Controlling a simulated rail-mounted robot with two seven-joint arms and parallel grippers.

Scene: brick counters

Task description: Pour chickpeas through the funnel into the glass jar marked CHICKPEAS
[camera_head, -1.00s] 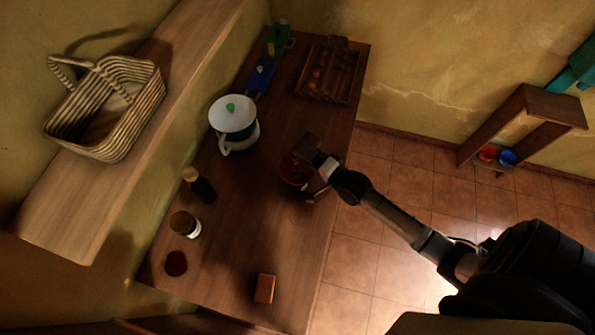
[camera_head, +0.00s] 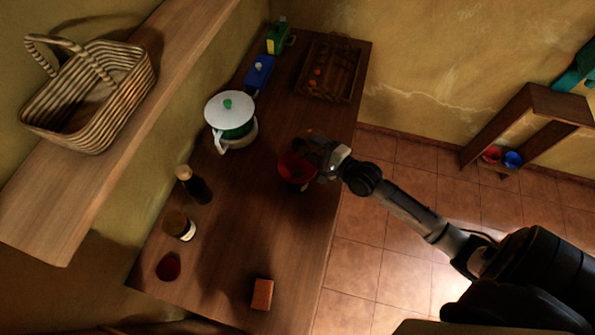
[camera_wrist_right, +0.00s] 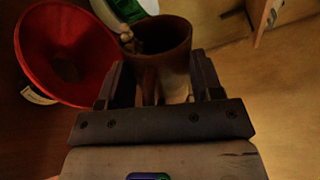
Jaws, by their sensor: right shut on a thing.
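My right gripper (camera_wrist_right: 160,88) is shut on a brown cup (camera_wrist_right: 162,58), whose open mouth shows in the right wrist view. Small tan round bits (camera_wrist_right: 128,38) show at the cup's left rim. The red funnel (camera_wrist_right: 68,50) is left of the cup, its wide mouth facing the camera. A pale label edge (camera_wrist_right: 40,97) shows below it; the glass jar is mostly hidden and its marking cannot be read. In the head view the funnel (camera_head: 297,168) is on the counter's right side, with my right gripper (camera_head: 322,152) close beside it. My left gripper is not in view.
A white pot (camera_head: 230,112), a dark bottle (camera_head: 197,187), a brown-lidded jar (camera_head: 179,225) and an orange block (camera_head: 262,294) stand on the counter. A wooden tray (camera_head: 330,70) lies at the back. A striped basket (camera_head: 88,100) is on the wall shelf. The middle counter is clear.

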